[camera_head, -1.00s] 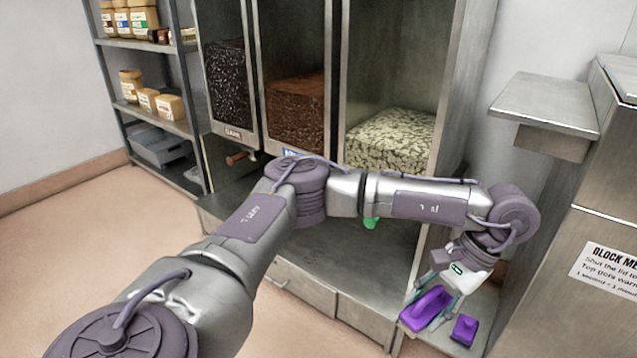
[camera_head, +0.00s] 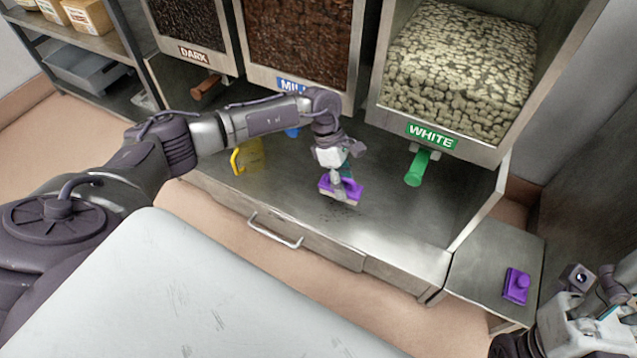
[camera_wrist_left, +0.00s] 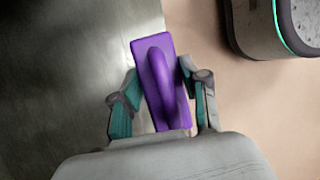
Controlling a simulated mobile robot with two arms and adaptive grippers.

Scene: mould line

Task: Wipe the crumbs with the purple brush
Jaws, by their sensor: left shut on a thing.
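The purple brush (camera_head: 348,191) is a purple block with a raised handle and a pale underside. My left gripper (camera_head: 337,175) is shut on its handle and holds it at the steel counter (camera_head: 400,215) below the bins. I cannot tell whether it touches the counter. Faint dark specks, likely the crumbs (camera_head: 325,209), show just in front of it. In the left wrist view the brush (camera_wrist_left: 160,80) sits between the fingers, over the counter's edge. My right gripper (camera_head: 605,325) is at the lower right, partly cut off.
Bins labelled dark, milk and white stand above the counter, with a green handle (camera_head: 418,168) hanging from the white one. A yellow item (camera_head: 247,157) stands on the counter's left. A second purple object (camera_head: 516,286) lies on the right side shelf (camera_head: 485,270).

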